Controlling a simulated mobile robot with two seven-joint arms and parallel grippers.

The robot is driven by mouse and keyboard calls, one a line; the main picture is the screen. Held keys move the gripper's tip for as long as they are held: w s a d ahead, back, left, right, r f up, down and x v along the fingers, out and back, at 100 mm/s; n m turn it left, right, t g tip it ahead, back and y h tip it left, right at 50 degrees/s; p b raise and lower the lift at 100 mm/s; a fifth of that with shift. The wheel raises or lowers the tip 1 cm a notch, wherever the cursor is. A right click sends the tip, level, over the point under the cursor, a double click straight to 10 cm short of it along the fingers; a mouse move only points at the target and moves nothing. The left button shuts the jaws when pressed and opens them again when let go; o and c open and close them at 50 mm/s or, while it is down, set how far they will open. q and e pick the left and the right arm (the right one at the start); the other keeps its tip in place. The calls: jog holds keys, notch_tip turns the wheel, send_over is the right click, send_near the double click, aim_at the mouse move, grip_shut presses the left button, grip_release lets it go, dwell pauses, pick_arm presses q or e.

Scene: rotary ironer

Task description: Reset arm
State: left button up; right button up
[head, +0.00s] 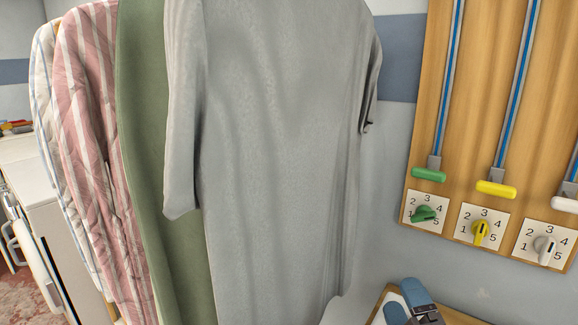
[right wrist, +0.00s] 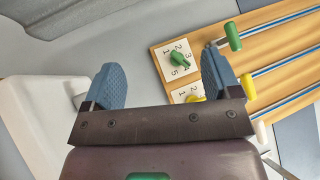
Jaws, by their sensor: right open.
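My right gripper (head: 404,298) shows at the bottom edge of the head view, below the wooden panel (head: 452,120). In the right wrist view its two blue fingers stand wide apart with nothing between them (right wrist: 161,76). The panel carries a green dial (head: 425,213), a yellow dial (head: 481,232) and a white dial (head: 545,248). Above them are a green handle (head: 429,174), a yellow handle (head: 496,189) and a white handle (head: 565,204) on blue-lined rails. The gripper appears apart from the dials and handles. My left gripper is out of view.
A grey garment (head: 275,140) hangs large in the middle, beside a green one (head: 145,130), a pink striped one (head: 95,130) and a white striped one (head: 52,110). A white machine (head: 60,235) stands at the left. A wood-edged surface (head: 455,316) lies under the gripper.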

jog(key=s+a+f+n+g+y, duration=0.1)
jog(key=s+f+n+g+y, duration=0.1)
jog(key=s+f+n+g, duration=1.05)
jog(key=s+d+f+n+g+h, duration=0.2)
jog(key=s+d+f+g+h, duration=0.15)
jog(key=s, duration=0.65)
jog(key=s+d+f+n+g+h, duration=0.25)
jog(key=s+d+f+g, duration=0.2)
jog(key=s, duration=0.55)
jog(key=w+f+t+p, duration=0.2)
jog(key=w+f+t, duration=0.3)
jog(key=w+t, duration=0.5)
jog(key=shift+n+y, duration=0.3)
jog(key=shift+c, duration=0.2)
